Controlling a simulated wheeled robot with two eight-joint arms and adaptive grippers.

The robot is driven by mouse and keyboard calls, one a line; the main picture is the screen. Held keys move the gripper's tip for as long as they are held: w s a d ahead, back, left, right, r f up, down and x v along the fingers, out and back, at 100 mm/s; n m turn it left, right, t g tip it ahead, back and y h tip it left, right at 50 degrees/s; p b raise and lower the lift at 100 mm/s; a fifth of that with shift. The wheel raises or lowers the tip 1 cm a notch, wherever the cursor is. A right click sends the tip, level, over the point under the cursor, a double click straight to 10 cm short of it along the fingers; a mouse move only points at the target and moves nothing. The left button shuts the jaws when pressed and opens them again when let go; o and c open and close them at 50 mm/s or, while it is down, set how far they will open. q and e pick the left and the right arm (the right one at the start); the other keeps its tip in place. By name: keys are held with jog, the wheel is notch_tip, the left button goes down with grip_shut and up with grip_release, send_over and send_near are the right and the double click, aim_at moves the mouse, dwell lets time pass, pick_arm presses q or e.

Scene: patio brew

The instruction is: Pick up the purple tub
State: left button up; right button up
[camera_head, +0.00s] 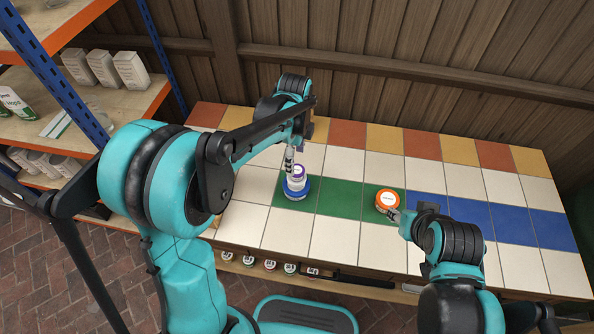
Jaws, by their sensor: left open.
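The purple tub (298,173), small and white with a purple lid, stands on top of a wider blue tub (296,189) on the green tiles. My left gripper (289,164) reaches in from above, its fingers pointing down close beside the purple tub. It is open; its wrist and fingers cover part of the view, and I cannot tell if a finger touches the tub. My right gripper (397,216) is low at the near side of an orange-lidded tub (388,200). Whether it touches that tub, or is open, is not clear.
The tiled counter (440,178) is mostly clear, with blue tiles free on the right. A wooden fence (400,45) stands behind it. Several small jars (270,264) sit on a ledge below its front edge. A shelf (135,98) with white packets is at the left.

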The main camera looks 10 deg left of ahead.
aim_at(297, 170)
pick_arm(q)
jog(key=f+b, duration=0.1)
jog(key=f, duration=0.2)
jog(key=f+b, duration=0.2)
jog(key=f, duration=0.2)
jog(key=shift+w+d, duration=0.1)
jog(key=shift+d, duration=0.1)
jog(key=c, duration=1.3)
